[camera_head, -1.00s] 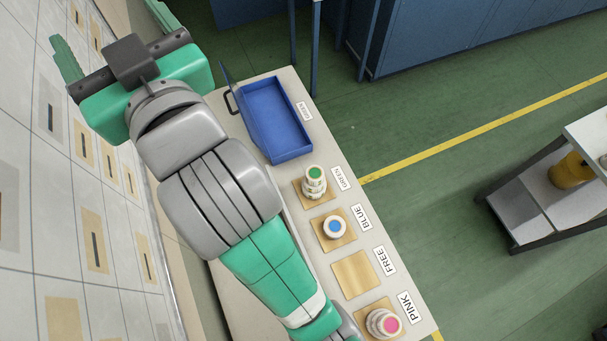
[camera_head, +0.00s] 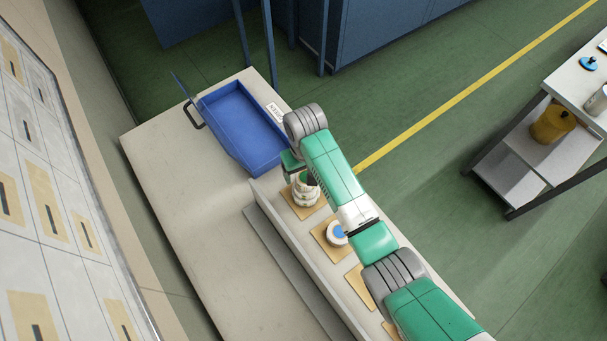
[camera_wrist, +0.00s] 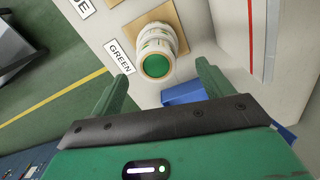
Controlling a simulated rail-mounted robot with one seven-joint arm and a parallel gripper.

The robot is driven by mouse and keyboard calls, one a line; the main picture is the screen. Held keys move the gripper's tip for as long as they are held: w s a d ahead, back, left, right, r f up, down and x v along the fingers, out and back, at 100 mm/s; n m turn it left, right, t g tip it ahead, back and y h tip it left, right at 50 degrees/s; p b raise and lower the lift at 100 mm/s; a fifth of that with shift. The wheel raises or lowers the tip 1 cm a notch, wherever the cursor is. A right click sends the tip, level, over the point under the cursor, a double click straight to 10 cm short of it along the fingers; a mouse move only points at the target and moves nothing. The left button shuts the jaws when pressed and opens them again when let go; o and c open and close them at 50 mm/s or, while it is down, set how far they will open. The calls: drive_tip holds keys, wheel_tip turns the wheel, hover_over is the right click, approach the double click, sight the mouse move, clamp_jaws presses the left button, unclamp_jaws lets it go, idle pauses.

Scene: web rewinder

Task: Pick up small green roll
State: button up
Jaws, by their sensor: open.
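The small green roll (camera_wrist: 156,64) is the top of a white stack with a green centre. It stands on a wooden square beside the GREEN label in the wrist view. In the head view the stack (camera_head: 306,194) shows at the near end of the blue tray, its top partly hidden by my gripper. My gripper (camera_wrist: 162,76) is open and empty, with its two green fingers spread to either side of the roll in the picture. In the head view my gripper (camera_head: 301,174) is at the top of the stack. I cannot tell whether the fingers reach down around the roll.
A blue tray (camera_head: 282,158) with raised walls lies beyond the stack. A roll with a blue centre (camera_head: 337,232) stands close by on its own wooden square. My arm hides part of the bench's right side. The bench top (camera_head: 190,200) at left is clear.

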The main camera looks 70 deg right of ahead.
drive_tip(key=f, duration=0.6)
drive_tip(key=shift+s+d+b, duration=0.1)
drive_tip(key=shift+d+b, duration=0.25)
drive_tip(key=shift+d, duration=0.05)
drive_tip(key=c, duration=1.1)
drive_tip(key=shift+o, duration=0.2)
drive_tip(key=shift+r, duration=0.15)
drive_tip(key=shift+r, duration=0.25)
drive_tip(key=r, duration=0.3)
drive_tip(key=shift+s+a+p, duration=0.15)
drive_tip(key=shift+a+p, duration=0.1)
drive_tip(key=shift+p, duration=0.1)
drive_tip(key=s+a+r+p, duration=0.1)
drive_tip(key=s+a, duration=1)
drive_tip(key=shift+r, duration=0.15)
